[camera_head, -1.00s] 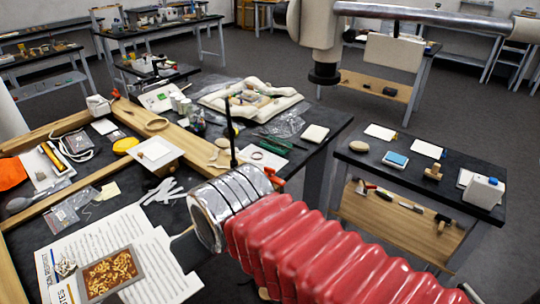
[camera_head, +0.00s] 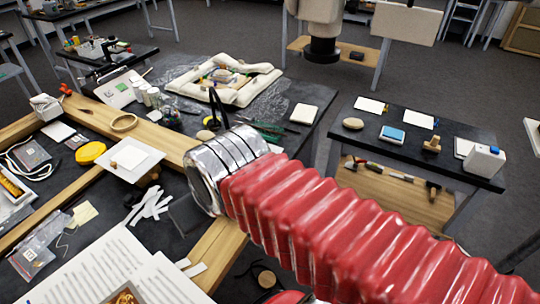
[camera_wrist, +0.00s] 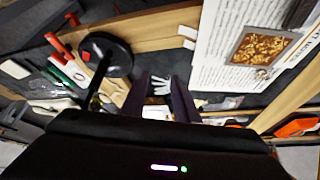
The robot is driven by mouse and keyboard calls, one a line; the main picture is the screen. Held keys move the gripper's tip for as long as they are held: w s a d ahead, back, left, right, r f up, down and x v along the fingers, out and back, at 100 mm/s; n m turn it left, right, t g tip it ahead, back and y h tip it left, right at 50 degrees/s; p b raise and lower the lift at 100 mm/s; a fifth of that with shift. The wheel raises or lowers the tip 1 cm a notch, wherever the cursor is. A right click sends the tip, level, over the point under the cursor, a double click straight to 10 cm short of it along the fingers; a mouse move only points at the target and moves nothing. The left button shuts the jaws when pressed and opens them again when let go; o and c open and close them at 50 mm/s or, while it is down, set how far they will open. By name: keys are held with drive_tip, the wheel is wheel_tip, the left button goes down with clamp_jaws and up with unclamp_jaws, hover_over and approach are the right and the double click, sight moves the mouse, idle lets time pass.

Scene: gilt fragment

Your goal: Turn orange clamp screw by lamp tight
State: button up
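In the wrist view, an orange-red clamp part (camera_wrist: 60,47) lies at the upper left beside a wooden edge, with a second small red end (camera_wrist: 72,18) above it. A black round disc on a thin stem (camera_wrist: 104,52), which looks like the lamp, is just right of it. My gripper (camera_wrist: 160,80) shows two dark fingers apart with nothing between them; clamp and lamp are to its left.
A wooden frame (camera_head: 155,134) crosses the dark table. Another small red-orange part (camera_head: 66,89) is at the frame's far left corner. A side table (camera_head: 385,160) stands at right.

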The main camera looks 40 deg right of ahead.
idle(0.3)
drive_tip(key=w+d+r+n+g, duration=0.1)
drive_tip(key=w+d, duration=0.4)
drive_tip(key=d, duration=0.8)
drive_tip(key=w+d+r+n+g, duration=0.2)
drive_tip(key=w+d+n+g, duration=0.2)
drive_tip(key=d, duration=1)
drive_tip(key=shift+w+r+n+g, duration=0.25)
drive_tip(key=shift+w+n, duration=0.35)
drive_tip(key=shift+w, duration=0.3)
drive_tip(key=shift+d, duration=0.1)
wheel_tip(320, 180, down, 14)
drive_tip(key=shift+r, duration=0.1)
drive_tip(key=shift+c, duration=0.3)
